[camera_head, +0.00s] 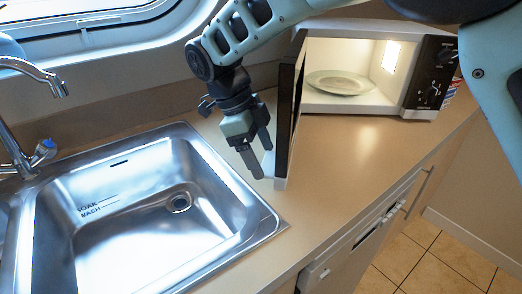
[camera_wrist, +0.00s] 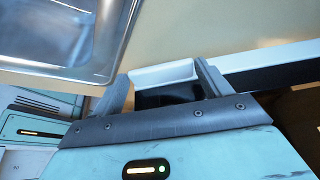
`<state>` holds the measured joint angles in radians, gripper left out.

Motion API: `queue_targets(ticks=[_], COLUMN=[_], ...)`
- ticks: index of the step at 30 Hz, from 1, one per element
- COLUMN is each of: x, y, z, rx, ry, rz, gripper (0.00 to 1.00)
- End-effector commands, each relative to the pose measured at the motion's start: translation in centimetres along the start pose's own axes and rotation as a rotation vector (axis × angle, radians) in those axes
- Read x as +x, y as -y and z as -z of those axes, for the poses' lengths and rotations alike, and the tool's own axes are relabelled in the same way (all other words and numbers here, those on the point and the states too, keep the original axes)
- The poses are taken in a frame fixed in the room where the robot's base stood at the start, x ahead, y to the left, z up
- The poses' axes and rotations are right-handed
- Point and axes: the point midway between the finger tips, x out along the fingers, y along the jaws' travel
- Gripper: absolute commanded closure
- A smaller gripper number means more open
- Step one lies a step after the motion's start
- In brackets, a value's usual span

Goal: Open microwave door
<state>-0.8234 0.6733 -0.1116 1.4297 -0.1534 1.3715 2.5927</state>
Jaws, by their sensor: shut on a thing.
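The white microwave (camera_head: 309,103) stands on the counter at the back right, its lit inside in view. Its door (camera_head: 285,125), dark with a white edge, is swung wide open and points towards the camera, seen nearly edge-on. My gripper (camera_head: 260,158) is on the outer, left side of the door, at its white handle (camera_head: 268,164). In the wrist view the handle (camera_wrist: 164,74) lies between my two fingers, and the gripper is shut on it. The door's white and dark edge (camera_wrist: 265,62) runs off to the right there. Part of the handle is hidden by the fingers.
A round plate (camera_head: 341,83) lies inside the microwave. A steel sink (camera_head: 150,215) with a tap (camera_head: 30,70) is to the left of the door. Bare counter (camera_head: 345,165) lies in front of the microwave. An oval window (camera_head: 90,30) is behind.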

Motion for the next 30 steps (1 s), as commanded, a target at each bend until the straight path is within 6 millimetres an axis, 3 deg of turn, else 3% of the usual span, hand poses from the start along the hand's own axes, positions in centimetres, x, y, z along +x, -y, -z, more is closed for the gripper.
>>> queue_targets(ticks=[1,2,3,4,13,17,30], x=[0.0,0.0,0.0,0.0,-0.2,-1.3,-11.1], y=[-0.1,-0.1,-0.1,-0.1,0.0,0.0,0.1], z=[0.0,0.0,0.0,0.0,0.0,-0.1,-0.1], rx=[-0.001,-0.001,-0.001,-0.001,-0.001,0.0,0.0], ry=[0.001,0.001,0.001,0.001,0.002,0.003,0.005], rz=[-0.001,-0.001,-0.001,-0.001,0.001,0.002,0.003], gripper=[0.64,0.15,0.03,0.01,0.01,0.01,0.01])
